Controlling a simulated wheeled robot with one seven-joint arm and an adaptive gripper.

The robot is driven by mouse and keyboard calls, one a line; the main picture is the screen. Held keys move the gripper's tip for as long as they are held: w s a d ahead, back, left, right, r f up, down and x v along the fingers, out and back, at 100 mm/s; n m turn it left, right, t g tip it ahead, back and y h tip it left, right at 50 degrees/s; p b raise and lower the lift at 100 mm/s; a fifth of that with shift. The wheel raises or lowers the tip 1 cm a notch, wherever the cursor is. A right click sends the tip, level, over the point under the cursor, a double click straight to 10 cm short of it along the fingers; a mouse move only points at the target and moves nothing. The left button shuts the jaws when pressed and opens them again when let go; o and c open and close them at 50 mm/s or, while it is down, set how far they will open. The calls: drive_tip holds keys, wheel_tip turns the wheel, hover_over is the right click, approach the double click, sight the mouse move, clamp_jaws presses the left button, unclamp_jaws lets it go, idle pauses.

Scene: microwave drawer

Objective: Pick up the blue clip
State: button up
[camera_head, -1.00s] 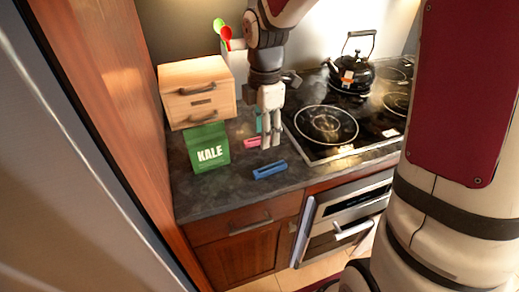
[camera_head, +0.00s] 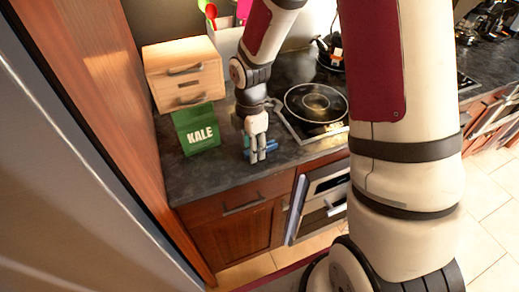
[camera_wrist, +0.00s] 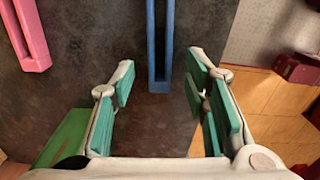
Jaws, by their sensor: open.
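The blue clip (camera_wrist: 159,45) is a long, narrow piece with a slot along it, lying on the dark counter in the wrist view. My gripper (camera_wrist: 158,85) is open, with its green-padded fingers on either side of the clip's near end. Nothing is between the pads except that near end, and I cannot tell the height above it. In the head view my gripper (camera_head: 257,156) points down over the counter's front, and the blue clip (camera_head: 271,146) shows behind and beside the fingers, partly hidden.
A pink clip (camera_wrist: 32,35) lies left of the blue clip. The green KALE bag (camera_head: 197,130) stands left of my gripper, before a wooden drawer box (camera_head: 183,72). The stove (camera_head: 312,108) is to the right. The counter's front edge (camera_head: 240,183) is close.

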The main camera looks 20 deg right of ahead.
drive_tip(key=shift+f, duration=0.4)
drive_tip(key=shift+c, duration=0.3)
drive_tip(key=c, duration=0.8)
drive_tip(key=shift+r, duration=0.1)
